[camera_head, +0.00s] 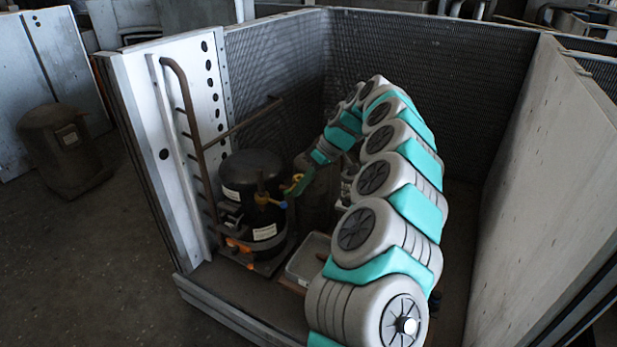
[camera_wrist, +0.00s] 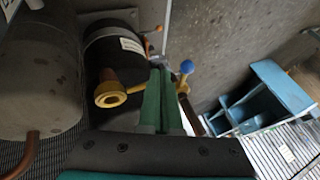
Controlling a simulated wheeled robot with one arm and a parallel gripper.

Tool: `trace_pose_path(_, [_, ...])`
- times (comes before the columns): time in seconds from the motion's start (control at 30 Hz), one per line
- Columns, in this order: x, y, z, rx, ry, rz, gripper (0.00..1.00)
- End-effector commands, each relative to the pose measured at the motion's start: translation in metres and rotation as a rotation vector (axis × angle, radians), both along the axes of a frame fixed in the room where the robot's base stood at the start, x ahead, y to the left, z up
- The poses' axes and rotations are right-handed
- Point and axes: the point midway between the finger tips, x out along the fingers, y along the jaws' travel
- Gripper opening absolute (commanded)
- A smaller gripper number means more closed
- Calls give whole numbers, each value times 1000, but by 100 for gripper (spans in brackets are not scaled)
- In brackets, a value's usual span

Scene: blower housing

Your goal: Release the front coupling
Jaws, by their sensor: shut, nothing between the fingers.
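My gripper (camera_head: 295,187) has green fingers and is beside the upper part of the black compressor (camera_head: 240,180) in the head view. In the wrist view the fingers (camera_wrist: 164,80) are closed together and empty. A yellow ring-shaped coupling (camera_wrist: 110,94) with a brownish fitting is just left of them, and a yellow fitting with a blue ball end (camera_wrist: 186,67) is just right. In the head view a yellow fitting (camera_head: 262,198) shows at the compressor's front. I cannot tell which fitting is the front coupling, nor whether the fingers touch either one.
Metal walls (camera_head: 545,170) enclose the housing. A bent pipe (camera_head: 190,120) rises left of the compressor, with orange fittings (camera_head: 238,244) low down. A grey tray (camera_head: 308,257) is on the housing floor. Blue bins (camera_wrist: 265,95) stand at right in the wrist view. Open floor (camera_head: 90,270) is at left.

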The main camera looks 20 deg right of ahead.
Motion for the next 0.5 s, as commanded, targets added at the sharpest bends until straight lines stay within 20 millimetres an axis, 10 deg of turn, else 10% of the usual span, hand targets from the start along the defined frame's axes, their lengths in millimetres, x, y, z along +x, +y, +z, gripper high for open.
trace_pose_path(0.5, [-14, 21, -5, 1, 2, 3, 0])
